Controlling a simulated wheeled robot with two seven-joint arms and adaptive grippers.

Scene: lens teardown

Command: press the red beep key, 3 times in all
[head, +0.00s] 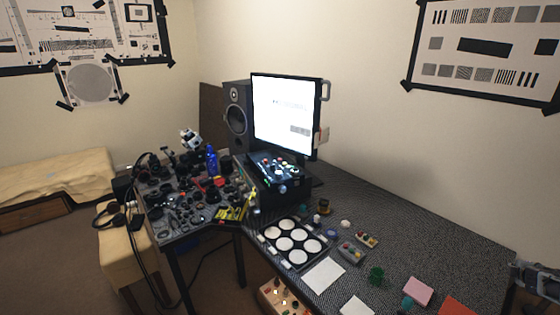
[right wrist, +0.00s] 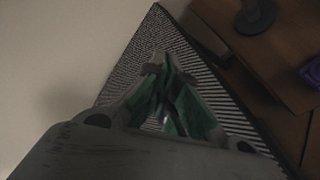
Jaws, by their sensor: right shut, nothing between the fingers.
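I cannot make out for certain which key is the red beep key. A small grey box (head: 350,252) with coloured buttons stands on the patterned table. A smaller light box (head: 367,239) with red and yellow spots is just behind it. A wooden box (head: 285,297) with several small knobs is at the bottom edge. My right gripper (right wrist: 163,68) is shut and empty, above the table's edge in the right wrist view. Part of my right arm (head: 535,278) shows at the right edge of the head view, well apart from these boxes. My left gripper is out of view.
A lit monitor (head: 286,115) stands behind a black control box (head: 280,172). A black tray (head: 270,251) with white discs lies at the front. Pink (head: 418,290) and orange (head: 457,305) pads lie near the right front. The table's back right is bare.

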